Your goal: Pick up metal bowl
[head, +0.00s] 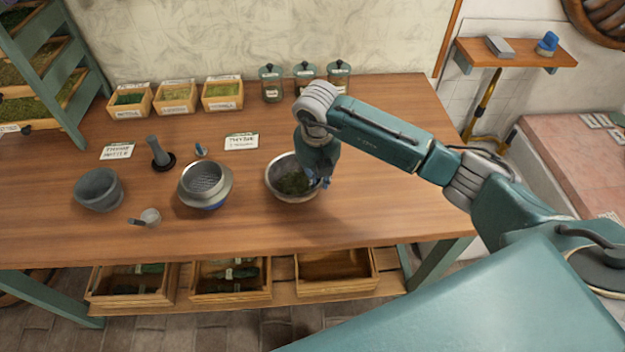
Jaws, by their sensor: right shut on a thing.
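The metal bowl (281,190) sits on the wooden table right of centre and holds dark green herbs (294,183). My right gripper (322,183) reaches down at the bowl's right rim and is shut on it. The fingertips partly cover that side of the rim. I cannot tell whether the bowl is lifted off the tabletop. My left gripper is not in view.
A sieve over a bowl (205,184), a grey mortar (99,189), a pestle on a dark base (159,153) and a small strainer-like item (150,217) stand to the left. Herb boxes (176,97) and jars (271,84) line the back. The table's right side (400,200) is clear.

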